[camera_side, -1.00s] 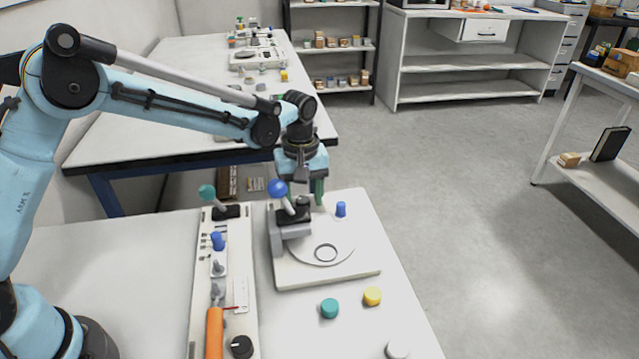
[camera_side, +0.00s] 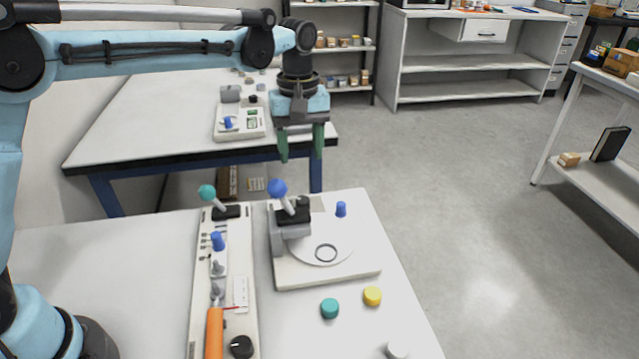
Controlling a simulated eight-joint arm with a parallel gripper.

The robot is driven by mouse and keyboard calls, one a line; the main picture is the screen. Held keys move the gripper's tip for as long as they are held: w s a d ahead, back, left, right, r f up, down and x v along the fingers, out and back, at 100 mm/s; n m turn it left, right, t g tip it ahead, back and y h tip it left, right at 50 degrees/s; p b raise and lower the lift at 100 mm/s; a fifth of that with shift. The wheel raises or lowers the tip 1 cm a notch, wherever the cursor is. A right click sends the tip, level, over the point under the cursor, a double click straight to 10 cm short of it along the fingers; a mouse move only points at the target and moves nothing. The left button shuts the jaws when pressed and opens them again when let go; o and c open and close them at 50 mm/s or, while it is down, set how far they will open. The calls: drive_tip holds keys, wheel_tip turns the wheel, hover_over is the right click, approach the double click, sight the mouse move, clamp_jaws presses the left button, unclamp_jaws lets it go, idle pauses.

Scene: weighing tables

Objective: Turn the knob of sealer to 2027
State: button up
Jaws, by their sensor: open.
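My gripper (camera_side: 301,153) hangs in the air with its two green fingers apart and nothing between them. It appears above the white square device (camera_side: 340,269) on the near table. That device has a lever with a blue ball (camera_side: 277,187), a small blue knob (camera_side: 341,209) and a round plate with a dark ring. Left of it is a long white panel with a teal-ball lever (camera_side: 207,192), a blue knob (camera_side: 217,241), an orange handle (camera_side: 215,332) and a black knob (camera_side: 241,347). I cannot tell which device is the sealer, and no 2027 marking is readable.
A teal cap (camera_side: 329,308), a yellow cap (camera_side: 372,296) and a white cap (camera_side: 397,349) sit on the near table. A far table (camera_side: 150,110) holds another small white device (camera_side: 240,122). The near table's left part is clear.

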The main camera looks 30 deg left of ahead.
sight(303, 200)
drive_tip(key=shift+r, duration=0.25)
drive_tip(key=shift+r, duration=0.1)
wheel_tip(303, 200, down, 12)
drive_tip(key=shift+f, duration=0.1)
idle(0.7)
